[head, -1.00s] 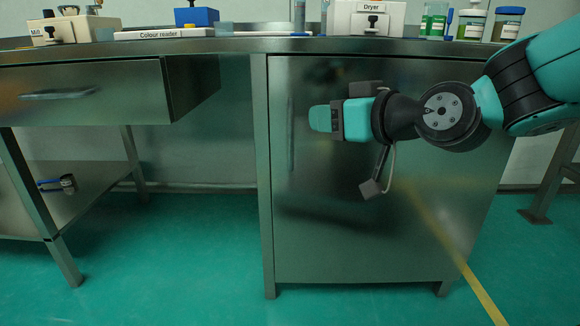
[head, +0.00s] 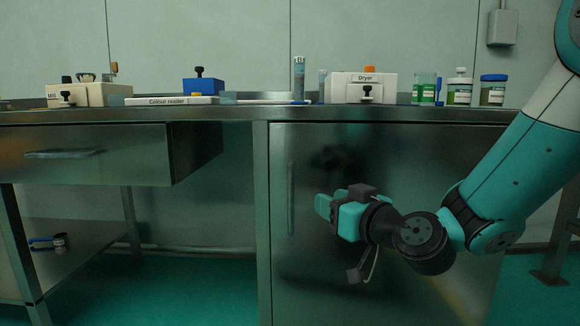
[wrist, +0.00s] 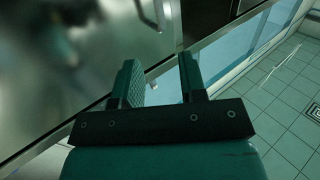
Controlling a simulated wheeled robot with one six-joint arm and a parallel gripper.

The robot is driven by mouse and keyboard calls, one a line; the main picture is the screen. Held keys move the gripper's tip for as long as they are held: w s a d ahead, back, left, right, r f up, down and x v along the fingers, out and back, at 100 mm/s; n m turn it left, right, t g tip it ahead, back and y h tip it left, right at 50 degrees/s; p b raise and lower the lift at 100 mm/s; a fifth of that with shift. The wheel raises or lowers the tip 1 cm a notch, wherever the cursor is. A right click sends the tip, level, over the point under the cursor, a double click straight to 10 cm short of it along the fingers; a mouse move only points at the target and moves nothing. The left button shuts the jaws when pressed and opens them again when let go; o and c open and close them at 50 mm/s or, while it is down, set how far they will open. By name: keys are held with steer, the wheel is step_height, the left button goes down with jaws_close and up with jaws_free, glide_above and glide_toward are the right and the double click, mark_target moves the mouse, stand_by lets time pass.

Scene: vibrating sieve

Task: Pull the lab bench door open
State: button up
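The lab bench door (head: 400,150) is a plain steel panel under the right half of the bench, and it looks shut. Its slim upright handle (head: 291,198) is near the door's left edge. In the wrist view the steel door surface (wrist: 50,60) fills the left, and the handle (wrist: 160,14) shows at the top, beyond the fingertips. My gripper (head: 323,207) is in front of the door, just right of the handle and near its lower half. In the wrist view its two fingers (wrist: 160,82) are apart with nothing between them. The handle is outside them.
A drawer (head: 90,153) stands pulled out at the left. Beside the door is an open space under the bench. The benchtop (head: 240,114) carries a dryer (head: 363,88), a colour reader (head: 170,100), a mill (head: 90,94) and several jars (head: 460,92). The green floor (head: 180,290) is clear in front.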

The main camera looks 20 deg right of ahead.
mark_target(292, 184)
steer(key=p+x, duration=1.2)
steer(key=shift+w+r, duration=0.1)
steer(key=shift+r, duration=0.2)
steer(key=p, duration=0.1)
steer(key=w+p, duration=0.2)
steer(key=shift+w+a+f, duration=0.15)
steer(key=shift+a+f, duration=0.15)
steer(key=shift+f, duration=0.1)
jaws_close()
